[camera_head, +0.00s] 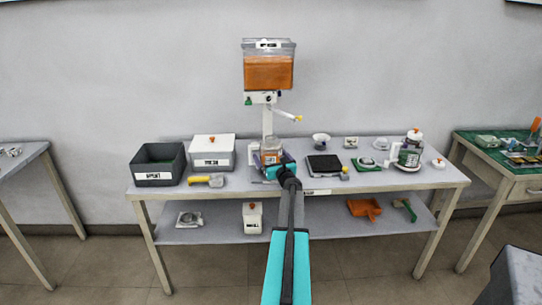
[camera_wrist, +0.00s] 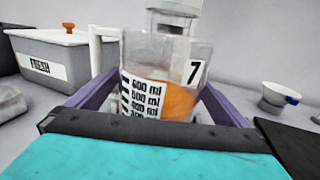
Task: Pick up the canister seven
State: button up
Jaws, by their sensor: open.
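Canister seven (camera_wrist: 165,72) is a clear container with orange liquid, a ml scale and a black 7 on a white label. It stands upright in the middle of the wrist view, and in the head view canister seven (camera_head: 270,150) shows on the table below the dispenser. My gripper (camera_wrist: 160,100) is open, with one purple finger on each side of the canister. I cannot tell whether the fingers touch it. The canister's lower part is hidden behind my gripper's teal and black body. In the head view my gripper (camera_head: 273,160) is at the canister.
A dispenser tank (camera_head: 268,73) with orange content hangs above the canister. A white FRESH box (camera_head: 212,152) and a dark bin (camera_head: 157,165) stand left. A dark flat plate (camera_head: 324,165) and a white cup (camera_head: 321,140) are to the right. The lower shelf (camera_head: 330,228) holds several things.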

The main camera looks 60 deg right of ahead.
aim_at(271, 150)
dwell(0.3)
jog(key=c, duration=1.4)
jog(key=shift+o, duration=0.2)
jog(key=shift+r, duration=0.25)
jog(key=shift+r, duration=1.5)
jog(key=s+a+b, duration=0.1)
jog(key=s+a, duration=0.1)
jog(key=s, duration=0.5)
jog(key=s+a+r+b, duration=0.1)
jog(key=s+a, duration=0.1)
jog(key=s, duration=0.6)
jog(key=shift+s+r, duration=0.25)
jog(key=shift+r, duration=0.05)
